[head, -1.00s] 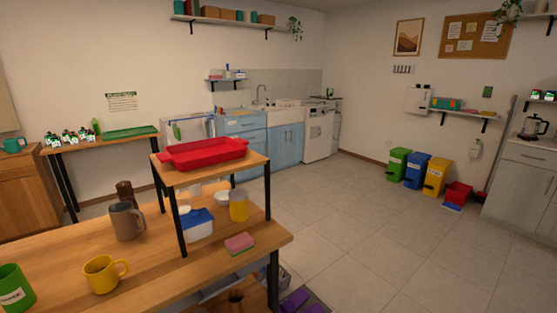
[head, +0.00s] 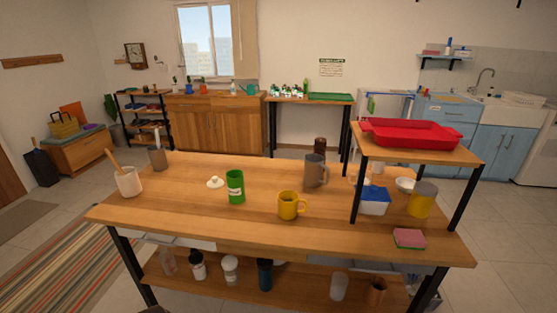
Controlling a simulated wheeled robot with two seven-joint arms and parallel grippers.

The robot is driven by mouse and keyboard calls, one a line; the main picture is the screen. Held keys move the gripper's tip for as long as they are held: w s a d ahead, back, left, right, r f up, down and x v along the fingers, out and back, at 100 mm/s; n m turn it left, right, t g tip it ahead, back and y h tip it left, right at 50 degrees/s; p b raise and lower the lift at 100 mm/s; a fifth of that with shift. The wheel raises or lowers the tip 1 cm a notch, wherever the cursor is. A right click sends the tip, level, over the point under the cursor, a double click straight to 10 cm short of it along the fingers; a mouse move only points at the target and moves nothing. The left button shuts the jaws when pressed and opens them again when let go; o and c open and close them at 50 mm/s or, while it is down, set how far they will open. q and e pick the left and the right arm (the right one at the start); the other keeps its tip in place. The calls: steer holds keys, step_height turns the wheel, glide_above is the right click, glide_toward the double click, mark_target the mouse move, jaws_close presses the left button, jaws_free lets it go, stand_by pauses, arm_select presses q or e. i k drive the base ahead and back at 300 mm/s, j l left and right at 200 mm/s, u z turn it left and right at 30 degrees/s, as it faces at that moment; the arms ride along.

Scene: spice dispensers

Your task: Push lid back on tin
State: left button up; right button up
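A green tin (head: 235,187) with a white label stands upright on the wooden table (head: 180,226), left of its middle. A small round cream lid (head: 215,182) with a knob lies on the table just left of the tin, apart from it. I cannot tell clearly whether the tin's top is open. Neither of my grippers shows in the head view.
A yellow mug (head: 290,206) and a grey-brown mug (head: 315,171) stand right of the tin. A utensil crock (head: 129,181) stands at the left. A raised shelf with a red tray (head: 410,134) occupies the right end. The table's front left is clear.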

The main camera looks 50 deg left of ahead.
mark_target(234, 179)
steer(key=u, duration=1.8)
steer(key=i+j+z, duration=0.15)
steer(key=j, duration=0.2)
steer(key=k, duration=0.05)
